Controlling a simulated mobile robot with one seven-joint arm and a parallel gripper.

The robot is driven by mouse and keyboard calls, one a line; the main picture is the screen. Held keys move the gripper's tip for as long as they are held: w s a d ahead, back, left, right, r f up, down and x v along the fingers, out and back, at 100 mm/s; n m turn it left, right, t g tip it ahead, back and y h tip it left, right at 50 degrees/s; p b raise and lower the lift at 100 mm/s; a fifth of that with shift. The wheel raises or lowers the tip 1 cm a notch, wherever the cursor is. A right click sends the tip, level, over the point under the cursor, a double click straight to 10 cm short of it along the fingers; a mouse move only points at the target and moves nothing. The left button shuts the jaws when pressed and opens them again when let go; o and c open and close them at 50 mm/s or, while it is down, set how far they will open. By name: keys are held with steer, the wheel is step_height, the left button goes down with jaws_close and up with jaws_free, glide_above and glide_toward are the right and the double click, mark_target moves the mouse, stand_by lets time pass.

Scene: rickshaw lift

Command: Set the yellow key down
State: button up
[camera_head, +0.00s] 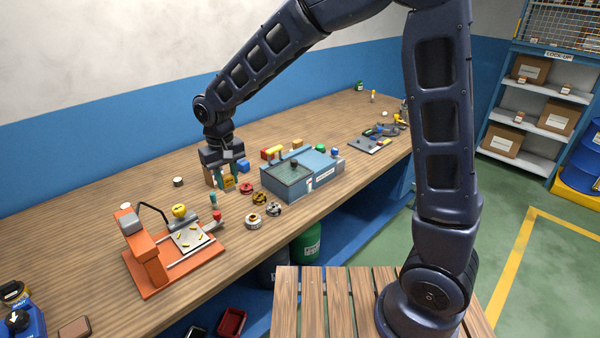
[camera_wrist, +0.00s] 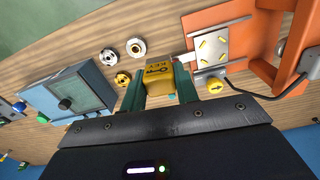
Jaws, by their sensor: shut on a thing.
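The yellow key (camera_wrist: 159,82) is a yellow block with a dark key sign and the word KEY on it. In the wrist view it sits between the two green fingers of my gripper (camera_wrist: 162,90), which is shut on it. In the head view the yellow key (camera_head: 228,183) shows below my gripper (camera_head: 225,176), low over the wooden bench (camera_head: 120,219). I cannot tell whether its underside touches the bench.
An orange fixture (camera_head: 150,256) stands to the left, with a yellow knob (camera_head: 179,211). A blue-grey box (camera_head: 315,172) stands to the right. Several small round parts, including a red one (camera_head: 246,188), lie between. Bare bench lies to the left behind the fixture.

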steer(key=w+d+m, duration=0.4)
steer(key=w+d, duration=0.5)
steer(key=w, duration=0.5)
steer(key=w+d+m, duration=0.5)
steer(key=w+d, duration=0.3)
steer(key=w, duration=0.6)
steer(key=w+d+m, duration=0.3)
steer(key=w+d, duration=0.2)
steer(key=d, duration=0.6)
steer(key=w+d+m, duration=0.2)
steer(key=w+d, duration=0.4)
steer(key=d, duration=0.5)
steer(key=w+d+m, duration=0.3)
steer(key=w+d, duration=0.2)
steer(key=d, duration=0.6)
steer(key=f, duration=1.9)
steer(key=shift+a+f, duration=0.25)
steer(key=shift+f, duration=0.15)
steer(key=shift+s+f, duration=0.1)
steer(key=o, duration=0.7)
steer(key=shift+o, duration=1.3)
